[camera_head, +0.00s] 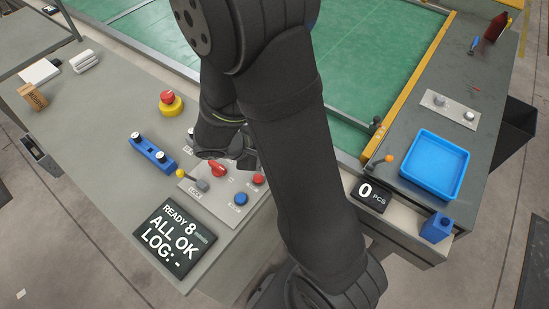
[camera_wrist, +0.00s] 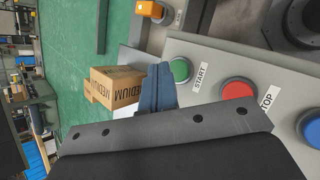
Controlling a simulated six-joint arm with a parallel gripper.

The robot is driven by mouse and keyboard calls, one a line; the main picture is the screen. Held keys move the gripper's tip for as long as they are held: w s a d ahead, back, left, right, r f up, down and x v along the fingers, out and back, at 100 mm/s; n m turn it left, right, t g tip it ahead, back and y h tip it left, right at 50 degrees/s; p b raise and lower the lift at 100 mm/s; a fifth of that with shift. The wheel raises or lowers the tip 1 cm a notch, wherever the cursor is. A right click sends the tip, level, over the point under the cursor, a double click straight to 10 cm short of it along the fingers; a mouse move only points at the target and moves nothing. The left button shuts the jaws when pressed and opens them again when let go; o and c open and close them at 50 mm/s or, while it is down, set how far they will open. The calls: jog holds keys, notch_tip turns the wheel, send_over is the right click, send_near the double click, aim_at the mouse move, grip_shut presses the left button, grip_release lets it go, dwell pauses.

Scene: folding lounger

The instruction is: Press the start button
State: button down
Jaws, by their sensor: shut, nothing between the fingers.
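In the wrist view, a green button (camera_wrist: 180,69) in a grey ring sits on a light panel (camera_wrist: 222,66), with a START label beside it. A red button (camera_wrist: 238,90) with a STOP label is to its right, and a blue button (camera_wrist: 312,128) is at the right edge. My gripper (camera_wrist: 158,80) is shut and empty, its blue fingers just left of the green button in the picture. I cannot tell whether they touch it. In the head view my arm hides the green button and the fingertips; red (camera_head: 258,180) and blue (camera_head: 240,198) buttons show.
A red emergency button (camera_head: 169,102) and a blue fixture (camera_head: 153,154) are farther left. A display (camera_head: 175,238) reads READY, ALL OK. A cardboard box marked MEDIUM (camera_wrist: 116,90) shows in the wrist view.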

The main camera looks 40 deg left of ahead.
jog(key=shift+f, duration=0.15)
jog(key=shift+f, duration=0.3)
